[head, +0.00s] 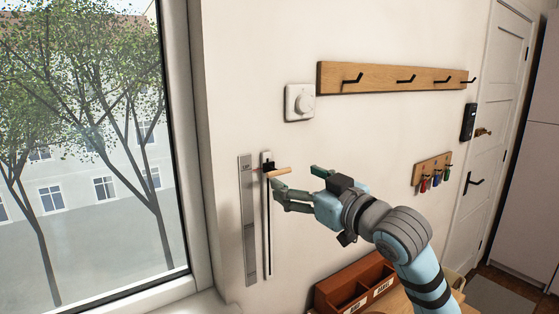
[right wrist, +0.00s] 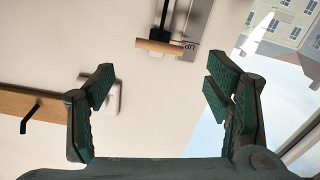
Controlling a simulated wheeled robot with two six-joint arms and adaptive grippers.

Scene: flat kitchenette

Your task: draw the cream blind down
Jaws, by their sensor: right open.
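A wooden handle (head: 280,171) sticks out from the top of a narrow vertical slotted track (head: 269,235) on the wall. A grey metal plate (head: 248,225) beside the track is marked "UP" at its top. My right gripper (head: 294,182) is open and empty, just right of the handle. In the right wrist view the handle (right wrist: 160,46) lies ahead, between the lines of the open fingers (right wrist: 158,86) and apart from them. The window (head: 90,150) shows bare glass with trees and buildings outside. No cream blind shows. My left gripper is not in view.
A white dial (head: 300,102) and a wooden hook rail (head: 395,77) are on the wall above my gripper. A small key rack (head: 432,172) and a white door (head: 490,120) are at right. A wooden organiser (head: 355,284) stands below my right arm. The wall around the track is clear.

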